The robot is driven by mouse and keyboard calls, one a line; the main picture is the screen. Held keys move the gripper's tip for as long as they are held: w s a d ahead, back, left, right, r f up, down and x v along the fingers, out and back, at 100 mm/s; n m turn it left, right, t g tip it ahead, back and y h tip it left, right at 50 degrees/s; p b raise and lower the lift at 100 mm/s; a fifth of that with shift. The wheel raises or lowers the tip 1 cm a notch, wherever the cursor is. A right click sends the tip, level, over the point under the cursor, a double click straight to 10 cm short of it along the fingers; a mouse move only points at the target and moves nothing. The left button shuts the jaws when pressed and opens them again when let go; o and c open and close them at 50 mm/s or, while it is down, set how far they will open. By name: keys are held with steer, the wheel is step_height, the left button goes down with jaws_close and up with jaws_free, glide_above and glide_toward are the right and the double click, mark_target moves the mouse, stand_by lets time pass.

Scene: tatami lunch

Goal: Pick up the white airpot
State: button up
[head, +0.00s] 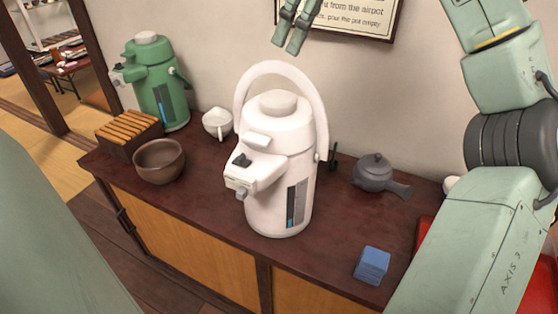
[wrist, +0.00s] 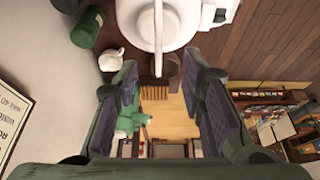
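The white airpot (head: 262,205) stands upright on the dark wooden cabinet top, in the middle of the head view. Its carrying handle (head: 282,66) is raised in an arch over the lid. The spout and lever face front left, and a dark level strip with blue shows on its side. My gripper (head: 286,47) is above and behind the airpot, apart from the handle. In the wrist view my gripper (wrist: 162,68) has its fingers wide apart with nothing held. The white airpot (wrist: 179,35) shows at the top of that view, beyond the fingertips.
A green airpot (head: 166,85), slatted wooden box (head: 118,139), brown bowl (head: 158,165) and white pitcher (head: 217,124) stand left. A grey teapot (head: 374,174) and blue block (head: 372,266) are right. A framed sign (head: 350,17) hangs behind.

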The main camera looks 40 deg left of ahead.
mark_target(278, 73)
steer(key=x, duration=0.9)
steer(key=shift+w+a+f+p, duration=0.1)
steer(key=shift+a+p, duration=0.05)
steer(key=shift+p, duration=0.15)
steer(key=shift+c, duration=0.2)
jaws_close()
stand_by(0.5)
